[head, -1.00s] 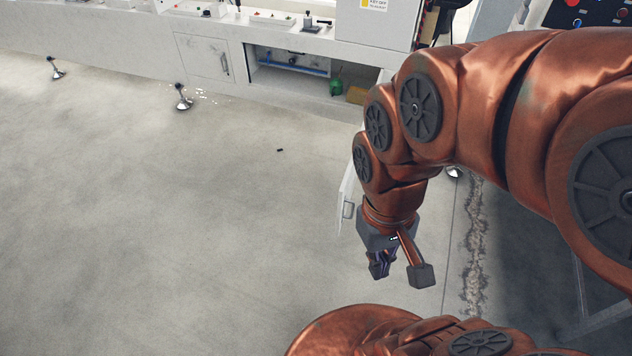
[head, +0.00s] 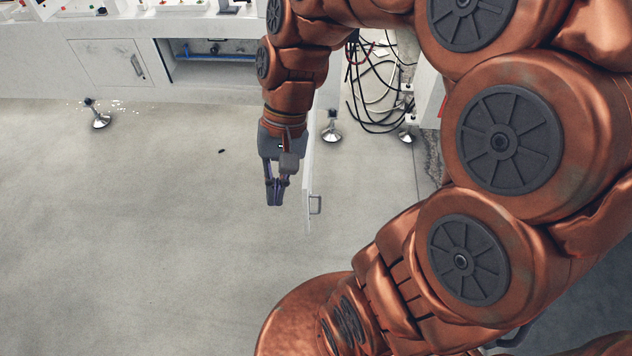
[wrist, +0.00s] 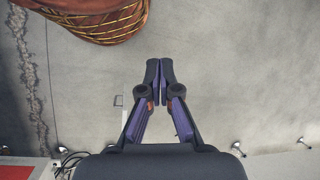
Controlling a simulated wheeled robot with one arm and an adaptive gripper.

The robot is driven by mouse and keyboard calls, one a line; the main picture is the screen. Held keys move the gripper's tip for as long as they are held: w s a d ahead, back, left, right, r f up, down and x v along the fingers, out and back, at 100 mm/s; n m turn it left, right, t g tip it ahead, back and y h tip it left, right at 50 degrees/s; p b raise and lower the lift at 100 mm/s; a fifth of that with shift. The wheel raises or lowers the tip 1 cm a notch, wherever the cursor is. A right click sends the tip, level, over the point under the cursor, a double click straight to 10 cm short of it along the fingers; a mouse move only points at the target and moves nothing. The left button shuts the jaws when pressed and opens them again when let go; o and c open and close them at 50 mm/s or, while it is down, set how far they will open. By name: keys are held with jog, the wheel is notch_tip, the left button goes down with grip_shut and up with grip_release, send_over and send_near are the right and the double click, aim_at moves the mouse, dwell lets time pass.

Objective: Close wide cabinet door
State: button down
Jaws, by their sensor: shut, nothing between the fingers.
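The wide cabinet door (head: 308,190) stands open, seen nearly edge-on and jutting out from the white cabinet toward me. Its handle (head: 316,204) is on its right face. In the wrist view the door (wrist: 125,118) is a thin pale strip left of the fingers, with the handle (wrist: 118,100) beyond it. My gripper (head: 274,203) is shut and empty, left of the door in the head view, with a visible gap at the fingertips. Its closed fingertips (wrist: 160,72) also show in the wrist view. The cabinet opening (head: 215,72) is partly hidden by my arm.
A smaller closed door (head: 105,62) is left of the opening. Loose black cables (head: 375,95) hang right of the open door. Levelling feet (head: 331,131) stand on the floor.

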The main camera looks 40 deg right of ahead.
jog(key=w+d+f+m+t+y+b, duration=0.3)
jog(key=w+d+f+m+y+b, duration=0.3)
jog(key=w+d+f+m+b, duration=0.55)
jog(key=w+d+f+m+t+b, duration=0.2)
jog(key=d+f+m+t+b, duration=0.6)
jog(key=d+f, duration=1.35)
jog(key=w+a+f+m+g+b, duration=0.1)
jog(key=w+a+f+b, duration=0.1)
jog(key=w+a, duration=0.5)
jog(key=shift+w+a+f+g+b, duration=0.35)
jog(key=shift+a+f, duration=0.25)
jog(key=shift+a, duration=0.25)
